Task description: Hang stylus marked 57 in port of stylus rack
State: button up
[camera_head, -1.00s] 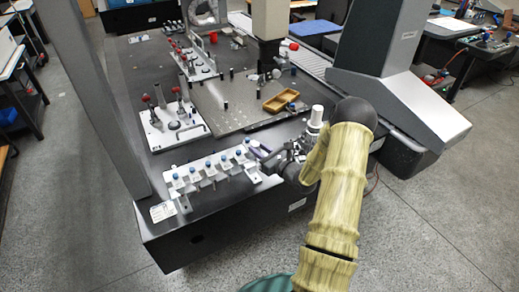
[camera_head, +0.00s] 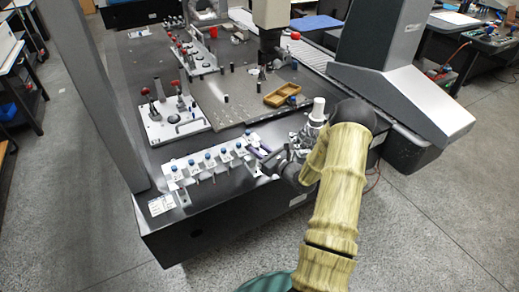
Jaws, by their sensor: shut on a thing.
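The stylus rack (camera_head: 178,186) is a pale bar along the near edge of the dark machine table. Several styli with blue tops (camera_head: 207,157) hang in a row in it. My gripper (camera_head: 268,160) is at the right end of the rack, low over the table. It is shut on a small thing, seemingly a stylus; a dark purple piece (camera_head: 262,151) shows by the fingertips. The fingers and most of the held thing are too small and partly hidden by my wrist. No number 57 can be read, and I cannot tell whether the held thing touches the rack.
A white fixture plate with red-knobbed clamps (camera_head: 177,128) stands behind the rack. A grey plate (camera_head: 237,108) carries a yellow-brown tray (camera_head: 282,95) and dark posts. A small label card (camera_head: 162,204) lies left of the rack. The machine's column foot (camera_head: 400,90) stands behind my arm.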

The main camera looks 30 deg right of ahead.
jog(key=shift+f+b, duration=0.3)
jog(key=shift+f, duration=0.35)
jog(key=shift+s+f, duration=0.1)
jog(key=shift+f, duration=0.1)
dwell(0.8)
jog(key=o, duration=1)
jog(key=shift+s+d, duration=0.1)
jog(key=b+v, duration=0.1)
jog(key=v, duration=1.6)
jog(key=shift+b, duration=0.35)
